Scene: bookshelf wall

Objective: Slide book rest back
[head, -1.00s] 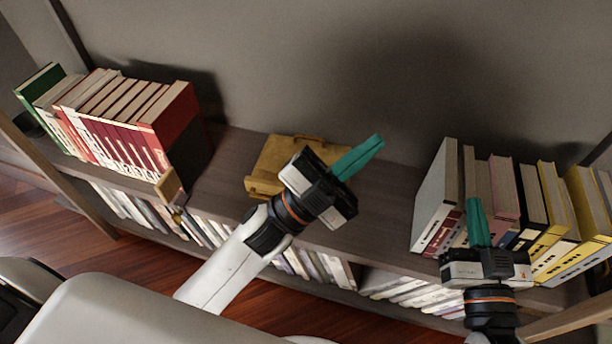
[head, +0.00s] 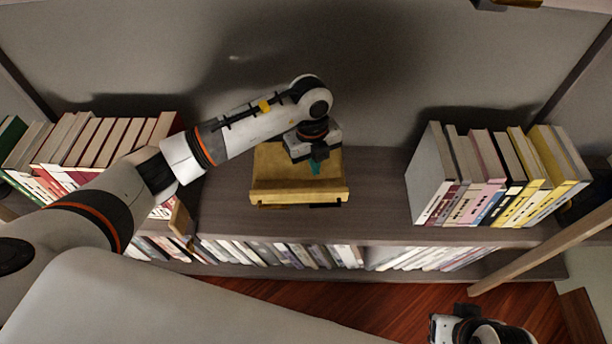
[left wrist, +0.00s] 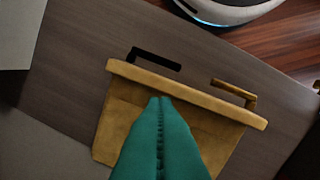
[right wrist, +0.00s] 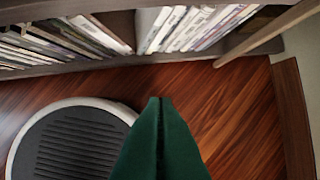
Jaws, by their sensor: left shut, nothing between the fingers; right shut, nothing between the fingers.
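The book rest (head: 275,180) is a tan wooden stand with a raised front ledge. It lies on the dark shelf board between the two rows of books. My left gripper (head: 316,168) points down over the right part of its back plate, behind the ledge, its green fingers shut and empty. In the left wrist view the fingers (left wrist: 160,105) overlap the book rest (left wrist: 190,92), whose ledge carries a black and a brass bracket; I cannot tell whether they touch it. My right gripper is shut and empty; its green fingers (right wrist: 160,105) show over the floor in the right wrist view.
A row of red and white books (head: 100,140) stands on the left of the shelf. Light and yellow books (head: 490,180) stand on the right. More books (head: 290,255) fill the lower shelf. The board on both sides of the rest is clear.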

